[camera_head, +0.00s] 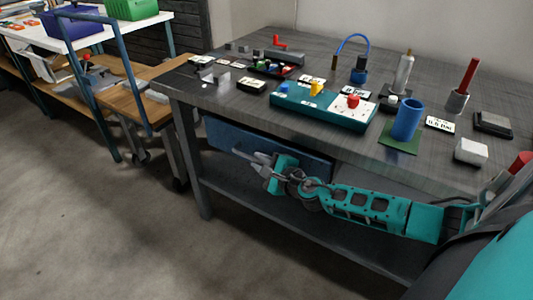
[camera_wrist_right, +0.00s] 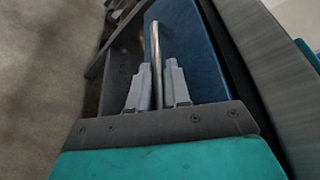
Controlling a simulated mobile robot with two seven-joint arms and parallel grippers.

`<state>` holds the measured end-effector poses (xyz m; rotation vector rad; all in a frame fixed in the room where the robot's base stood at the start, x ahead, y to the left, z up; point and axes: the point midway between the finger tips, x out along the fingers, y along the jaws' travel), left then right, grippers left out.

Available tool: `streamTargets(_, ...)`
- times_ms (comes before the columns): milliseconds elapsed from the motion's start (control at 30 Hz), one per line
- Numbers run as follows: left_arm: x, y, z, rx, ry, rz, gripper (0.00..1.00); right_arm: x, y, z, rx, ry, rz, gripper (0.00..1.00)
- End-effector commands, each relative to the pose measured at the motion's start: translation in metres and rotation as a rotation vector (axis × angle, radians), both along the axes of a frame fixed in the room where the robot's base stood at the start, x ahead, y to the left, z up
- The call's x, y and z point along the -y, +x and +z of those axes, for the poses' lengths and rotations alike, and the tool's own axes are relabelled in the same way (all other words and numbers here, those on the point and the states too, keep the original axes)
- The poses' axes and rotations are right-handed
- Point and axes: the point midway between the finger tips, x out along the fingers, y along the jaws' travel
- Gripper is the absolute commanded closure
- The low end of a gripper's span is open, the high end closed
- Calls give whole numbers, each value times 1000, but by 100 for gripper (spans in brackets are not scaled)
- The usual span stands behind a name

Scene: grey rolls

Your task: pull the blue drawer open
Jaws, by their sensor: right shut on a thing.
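The blue drawer (camera_head: 300,152) is under the grey workbench top, and its front faces me. In the right wrist view the blue front (camera_wrist_right: 190,50) runs up the picture, with a metal bar handle (camera_wrist_right: 156,60) along it. My right gripper (camera_head: 250,157) is at the drawer front, and its fingers (camera_wrist_right: 157,85) are shut on the handle, one on each side of the bar. A dark gap shows beside the drawer front in the wrist view. How far the drawer stands out I cannot tell. My left gripper is not in view.
The grey workbench (camera_head: 210,95) carries a teal box with buttons (camera_head: 315,108), a blue cup (camera_head: 407,120) and several small tools. A lower shelf (camera_head: 270,205) runs below the drawer. A wheeled cart (camera_head: 150,75) stands at left. The floor (camera_head: 90,230) in front is clear.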

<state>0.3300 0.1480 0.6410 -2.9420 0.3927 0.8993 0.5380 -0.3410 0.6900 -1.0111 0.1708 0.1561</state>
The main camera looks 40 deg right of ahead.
Motion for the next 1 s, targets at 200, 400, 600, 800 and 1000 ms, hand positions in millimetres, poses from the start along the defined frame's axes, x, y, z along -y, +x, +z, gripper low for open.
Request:
streamTargets(200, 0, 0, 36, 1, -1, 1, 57, -54, -22, 5, -7, 9, 5, 100)
streamTargets(400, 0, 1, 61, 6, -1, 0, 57, -105, -43, 5, -6, 8, 5, 100)
streamTargets(600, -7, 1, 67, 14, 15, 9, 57, -155, -64, 4, -4, 8, 4, 100)
streamTargets(800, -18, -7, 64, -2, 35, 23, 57, -197, -81, 2, -4, 6, 5, 100)
streamTargets(1000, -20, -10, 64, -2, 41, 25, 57, -225, -93, 1, -2, 4, 3, 100)
